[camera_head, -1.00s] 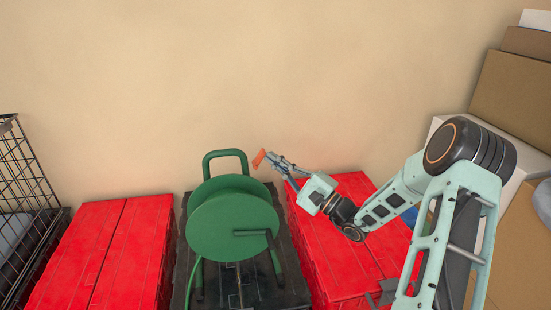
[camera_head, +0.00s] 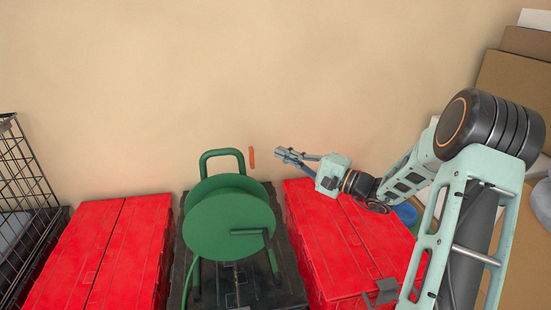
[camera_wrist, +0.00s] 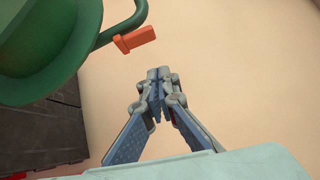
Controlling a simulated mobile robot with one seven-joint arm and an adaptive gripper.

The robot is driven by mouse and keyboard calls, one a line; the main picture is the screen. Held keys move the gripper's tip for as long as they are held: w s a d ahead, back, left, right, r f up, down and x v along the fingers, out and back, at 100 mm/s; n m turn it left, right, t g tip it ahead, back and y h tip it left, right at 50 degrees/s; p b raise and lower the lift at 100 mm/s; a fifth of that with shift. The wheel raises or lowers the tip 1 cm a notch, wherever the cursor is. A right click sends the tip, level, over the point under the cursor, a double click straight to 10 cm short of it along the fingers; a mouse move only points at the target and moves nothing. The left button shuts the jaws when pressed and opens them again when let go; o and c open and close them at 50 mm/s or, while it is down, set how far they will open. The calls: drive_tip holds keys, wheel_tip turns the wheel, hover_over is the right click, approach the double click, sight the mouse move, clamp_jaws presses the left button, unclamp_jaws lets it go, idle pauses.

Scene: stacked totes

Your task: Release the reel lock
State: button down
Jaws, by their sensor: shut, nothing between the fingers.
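The green reel (camera_head: 229,220) stands on a black tote in the head view, with its frame handle arching above it. The reel also fills the upper left of the wrist view (camera_wrist: 40,45). The orange lock lever (camera_head: 252,157) is upright beside the right end of the handle. In the wrist view the orange lever (camera_wrist: 135,39) sits by a green tube. My gripper (camera_head: 279,152) is shut and empty, to the right of the lever and apart from it. In the wrist view the closed fingertips (camera_wrist: 158,73) are below and right of the lever.
The black tote (camera_head: 285,260) bears the reel. Red totes flank it on the left (camera_head: 100,250) and right (camera_head: 335,245). A wire cage (camera_head: 25,175) stands at far left, cardboard boxes (camera_head: 515,80) at far right. The wall (camera_head: 300,80) is bare behind.

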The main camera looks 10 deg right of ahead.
drive_tip(key=r+v, duration=0.1)
drive_tip(key=v, duration=0.8)
drive_tip(key=shift+s, duration=0.25)
